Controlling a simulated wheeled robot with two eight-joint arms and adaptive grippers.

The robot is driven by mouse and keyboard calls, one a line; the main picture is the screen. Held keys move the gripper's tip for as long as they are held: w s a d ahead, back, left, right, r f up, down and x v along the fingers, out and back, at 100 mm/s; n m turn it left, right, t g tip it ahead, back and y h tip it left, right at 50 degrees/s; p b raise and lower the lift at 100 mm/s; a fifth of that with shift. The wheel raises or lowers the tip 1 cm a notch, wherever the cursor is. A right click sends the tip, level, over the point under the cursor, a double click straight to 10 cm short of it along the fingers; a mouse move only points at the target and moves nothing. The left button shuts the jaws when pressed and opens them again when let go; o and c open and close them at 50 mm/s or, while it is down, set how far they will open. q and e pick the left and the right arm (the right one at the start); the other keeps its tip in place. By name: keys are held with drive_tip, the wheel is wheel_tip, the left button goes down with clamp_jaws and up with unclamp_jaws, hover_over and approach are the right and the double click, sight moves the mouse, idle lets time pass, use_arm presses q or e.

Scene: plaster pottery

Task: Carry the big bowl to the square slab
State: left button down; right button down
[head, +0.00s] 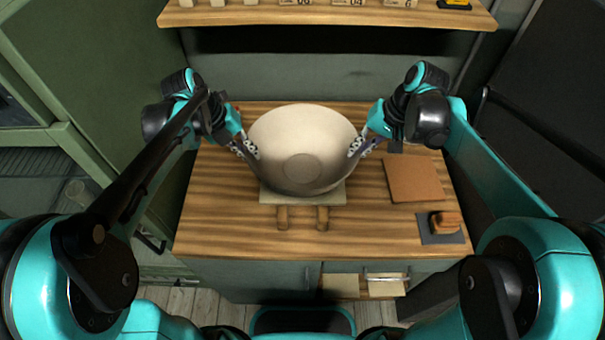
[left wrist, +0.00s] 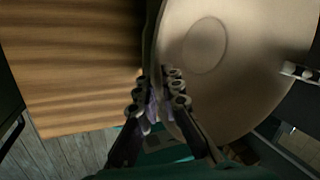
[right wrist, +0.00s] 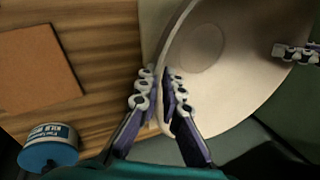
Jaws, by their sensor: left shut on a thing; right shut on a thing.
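The big bowl (head: 300,135) is wide, cream and upright, in the middle of the wooden table. My left gripper (head: 248,150) is shut on its left rim and my right gripper (head: 357,147) on its right rim. In the left wrist view (left wrist: 160,95) and the right wrist view (right wrist: 158,95) the fingers pinch the bowl wall from inside and outside. A flat orange-brown square slab (head: 413,179) lies bare to the right of the bowl; it also shows in the right wrist view (right wrist: 38,70). I cannot tell whether the bowl touches the pale board below it.
A brown block (head: 446,222) sits on a dark square mat (head: 428,236) at the front right. A blue-labelled can (right wrist: 50,150) stands near my right gripper. A shelf (head: 330,15) runs above the back.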

use_arm(q)
drive_tip(key=shift+f+b, duration=0.4)
drive_tip(key=shift+f, duration=0.15)
use_arm(e)
drive_tip(key=shift+f, duration=0.55)
use_arm(q)
drive_tip(key=c, duration=2)
unclamp_jaws()
use_arm(e)
drive_tip(key=c, duration=2)
unclamp_jaws()
use_arm(q)
drive_tip(key=o, duration=0.3)
use_arm(e)
drive_tip(key=o, duration=0.3)
use_arm(q)
wheel_tip(320, 180, up, 10)
drive_tip(key=shift+f, duration=0.2)
drive_tip(key=shift+r, duration=0.15)
use_arm(e)
drive_tip(key=shift+r, duration=0.15)
drive_tip(key=v, duration=1.2)
